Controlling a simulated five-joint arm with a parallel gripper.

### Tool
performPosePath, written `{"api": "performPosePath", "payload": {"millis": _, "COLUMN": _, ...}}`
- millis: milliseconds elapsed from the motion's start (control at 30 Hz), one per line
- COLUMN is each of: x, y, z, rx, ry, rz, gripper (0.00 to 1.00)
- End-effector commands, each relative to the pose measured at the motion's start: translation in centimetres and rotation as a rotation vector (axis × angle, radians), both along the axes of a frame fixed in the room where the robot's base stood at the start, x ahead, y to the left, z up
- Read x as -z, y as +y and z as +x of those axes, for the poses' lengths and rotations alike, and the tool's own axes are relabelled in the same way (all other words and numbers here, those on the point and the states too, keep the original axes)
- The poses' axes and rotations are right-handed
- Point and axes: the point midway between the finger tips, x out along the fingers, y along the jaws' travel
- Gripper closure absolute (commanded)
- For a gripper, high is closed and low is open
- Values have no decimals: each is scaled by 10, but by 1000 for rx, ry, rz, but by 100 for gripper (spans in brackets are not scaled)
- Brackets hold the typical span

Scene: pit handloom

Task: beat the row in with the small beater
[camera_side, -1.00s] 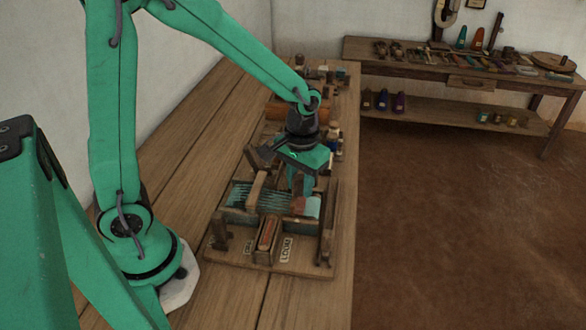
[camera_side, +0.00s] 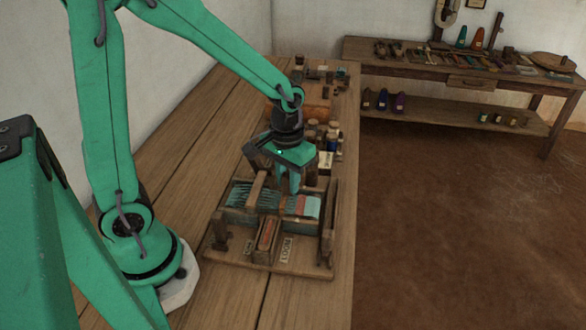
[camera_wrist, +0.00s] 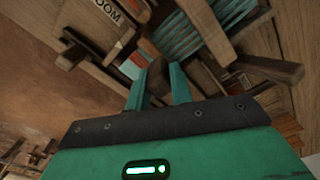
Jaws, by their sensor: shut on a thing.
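The small wooden loom (camera_side: 305,262) stands on the bench, with teal warp threads (camera_side: 240,194) on its left half. A pale blue cloth strip (camera_side: 313,207) with a red band (camera_side: 300,205) beside it lies to the right. My gripper (camera_side: 294,188) is over the loom, by the red band. In the wrist view, its two teal fingers (camera_wrist: 160,88) are closed on a dark wooden piece (camera_wrist: 156,76), apparently the small beater's handle. The beater's working end is hidden, so I cannot tell whether it touches the row. The warp threads (camera_wrist: 180,38) show beyond the fingers.
A wooden upright bar (camera_side: 257,190) crosses the warp close to my gripper's left. A wooden holder with a red piece (camera_side: 267,235) stands at the loom's front. Bottles and jars (camera_side: 328,145) crowd the bench behind. The bench left of the loom is clear.

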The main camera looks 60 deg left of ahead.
Motion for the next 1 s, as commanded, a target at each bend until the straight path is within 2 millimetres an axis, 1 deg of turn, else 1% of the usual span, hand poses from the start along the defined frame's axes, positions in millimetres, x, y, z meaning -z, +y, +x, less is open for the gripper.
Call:
{"api": "performPosePath", "payload": {"millis": 33, "x": 1, "y": 2, "z": -5, "rx": -1, "ry": 9, "rz": 1, "gripper": 92}}
{"api": "performPosePath", "payload": {"millis": 500, "x": 3, "y": 23, "z": -28, "rx": -1, "ry": 19, "rz": 0, "gripper": 93}}
{"api": "performPosePath", "payload": {"millis": 867, "x": 3, "y": 25, "z": -32, "rx": 0, "ry": 21, "rz": 0, "gripper": 92}}
{"api": "performPosePath", "payload": {"millis": 900, "x": 4, "y": 25, "z": -32, "rx": 0, "ry": 22, "rz": -1, "gripper": 76}}
{"api": "performPosePath", "payload": {"millis": 967, "x": 3, "y": 25, "z": -31, "rx": 0, "ry": 20, "rz": 0, "gripper": 64}}
{"api": "performPosePath", "payload": {"millis": 1000, "x": 3, "y": 25, "z": -31, "rx": 0, "ry": 18, "rz": -1, "gripper": 56}}
